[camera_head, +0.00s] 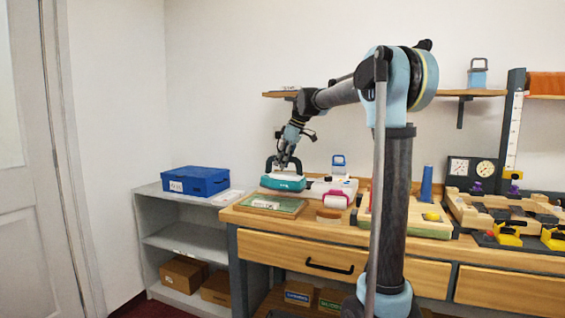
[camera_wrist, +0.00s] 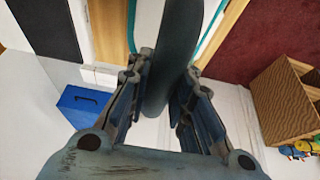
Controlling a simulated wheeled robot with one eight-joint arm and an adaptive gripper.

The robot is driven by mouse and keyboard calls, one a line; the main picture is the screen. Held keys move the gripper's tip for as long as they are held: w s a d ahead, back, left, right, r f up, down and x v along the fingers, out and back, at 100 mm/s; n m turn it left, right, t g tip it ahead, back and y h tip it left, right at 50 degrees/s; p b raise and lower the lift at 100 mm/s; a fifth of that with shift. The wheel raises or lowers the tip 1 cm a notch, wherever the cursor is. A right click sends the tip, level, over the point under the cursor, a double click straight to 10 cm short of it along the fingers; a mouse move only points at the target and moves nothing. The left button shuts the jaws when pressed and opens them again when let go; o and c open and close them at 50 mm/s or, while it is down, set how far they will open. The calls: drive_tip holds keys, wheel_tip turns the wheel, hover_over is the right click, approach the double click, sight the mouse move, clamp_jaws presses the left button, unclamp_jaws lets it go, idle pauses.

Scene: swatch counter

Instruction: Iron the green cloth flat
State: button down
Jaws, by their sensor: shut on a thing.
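A teal and white iron (camera_head: 283,183) with a dark handle is just behind the cloth. Whether it touches the counter or is raised slightly, I cannot tell. My gripper (camera_head: 285,166) is over the iron, pointing down, with its fingers at the handle. In the wrist view my gripper (camera_wrist: 163,78) has its two fingers on either side of the dark handle (camera_wrist: 172,45), shut on it. The cloth is mostly hidden in the wrist view.
A blue box (camera_head: 196,181) stands on the grey shelf (camera_head: 150,215) left of the counter. Right of the iron are a pink-and-white roller-like item (camera_head: 335,196), a blue cone (camera_head: 426,184) and wooden trays (camera_head: 495,213). A wall shelf (camera_head: 450,93) runs above.

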sight(282, 173)
drive_tip(key=shift+f, duration=2.05)
